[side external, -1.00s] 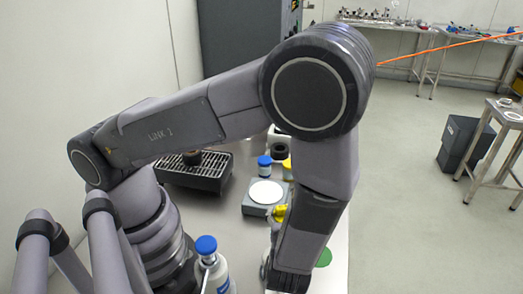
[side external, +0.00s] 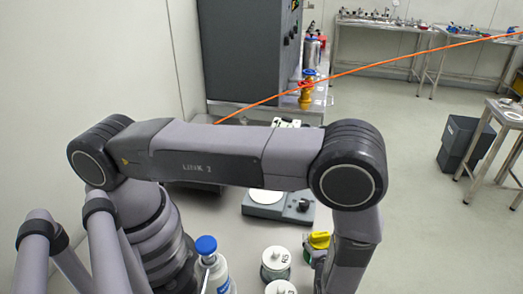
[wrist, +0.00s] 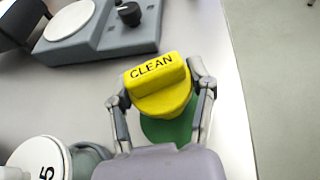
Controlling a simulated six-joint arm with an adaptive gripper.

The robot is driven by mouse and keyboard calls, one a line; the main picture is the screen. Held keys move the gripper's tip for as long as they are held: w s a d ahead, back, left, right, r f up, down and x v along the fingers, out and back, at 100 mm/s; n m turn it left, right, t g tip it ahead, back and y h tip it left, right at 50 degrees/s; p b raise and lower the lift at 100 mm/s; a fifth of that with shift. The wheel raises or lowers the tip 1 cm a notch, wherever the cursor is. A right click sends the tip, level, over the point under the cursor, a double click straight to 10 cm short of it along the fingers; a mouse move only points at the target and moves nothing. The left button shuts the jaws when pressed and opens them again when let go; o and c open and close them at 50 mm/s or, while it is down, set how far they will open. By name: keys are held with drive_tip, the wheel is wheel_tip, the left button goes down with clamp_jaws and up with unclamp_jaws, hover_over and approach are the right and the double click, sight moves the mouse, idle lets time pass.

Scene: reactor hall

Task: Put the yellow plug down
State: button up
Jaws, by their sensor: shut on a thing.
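The yellow plug (wrist: 155,75), a block marked CLEAN, is held between the two fingers of my gripper (wrist: 162,95) in the wrist view. In the side view the yellow plug (side external: 319,240) shows left of my forearm. My gripper is mostly hidden there by the arm.
A grey device with a white round plate (side external: 264,197) and a dark knob stands behind the plug. White-lidded jars (side external: 276,256) stand to its left, near a blue-capped bottle (side external: 206,246). Bare table (wrist: 215,45) and its edge lie to the right in the wrist view.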

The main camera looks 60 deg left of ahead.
drive_tip(key=o, duration=1.2)
drive_tip(key=shift+f, duration=0.1)
drive_tip(key=shift+c, duration=0.2)
